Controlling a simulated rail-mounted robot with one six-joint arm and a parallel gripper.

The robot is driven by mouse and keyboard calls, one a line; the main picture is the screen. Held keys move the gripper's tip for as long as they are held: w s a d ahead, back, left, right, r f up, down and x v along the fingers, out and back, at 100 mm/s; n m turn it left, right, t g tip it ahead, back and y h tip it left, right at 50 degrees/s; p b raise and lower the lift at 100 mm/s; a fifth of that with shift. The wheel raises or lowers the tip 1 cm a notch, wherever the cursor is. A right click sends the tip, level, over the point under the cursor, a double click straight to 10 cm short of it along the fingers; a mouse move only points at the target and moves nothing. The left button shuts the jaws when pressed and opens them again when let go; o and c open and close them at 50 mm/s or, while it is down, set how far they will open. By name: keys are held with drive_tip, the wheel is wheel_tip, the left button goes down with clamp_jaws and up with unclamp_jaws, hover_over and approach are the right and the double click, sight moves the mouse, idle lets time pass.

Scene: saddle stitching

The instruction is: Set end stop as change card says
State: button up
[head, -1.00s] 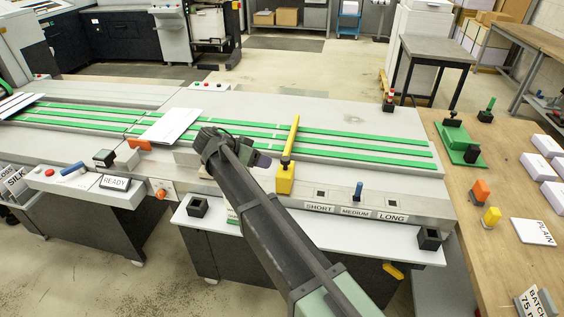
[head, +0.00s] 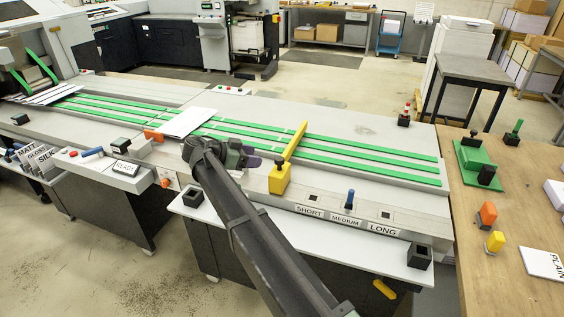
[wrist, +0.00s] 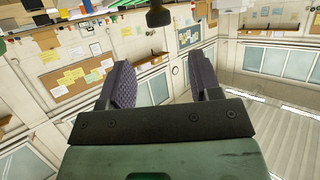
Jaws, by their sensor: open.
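The end stop is a yellow bar with a yellow block (head: 280,179) at its near end. The bar lies across the green belts. A blue-topped peg (head: 350,198) stands at the MEDIUM label (head: 346,219); square sockets show by the SHORT label (head: 309,212) and the LONG label (head: 383,229). My gripper (head: 265,161) is just left of the yellow block in the head view and appears apart from it. In the wrist view my gripper (wrist: 162,82) is open, its two purple fingers apart with nothing between them. I cannot make out a change card.
White sheets (head: 189,122) lie on the belts to the left. Black holders (head: 193,196) and (head: 419,255) sit on the front shelf. A wooden bench (head: 500,262) with orange and yellow pieces is at right.

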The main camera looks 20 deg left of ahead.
sight(278, 159)
drive_tip(key=b+x, duration=0.3)
drive_tip(key=x, duration=0.6)
drive_tip(key=shift+w+d+f, duration=0.15)
drive_tip(key=shift+d+f, duration=0.05)
drive_tip(key=shift+f, duration=0.1)
drive_tip(key=shift+w+d, duration=0.3)
clamp_jaws()
drive_tip(key=shift+d, duration=0.1)
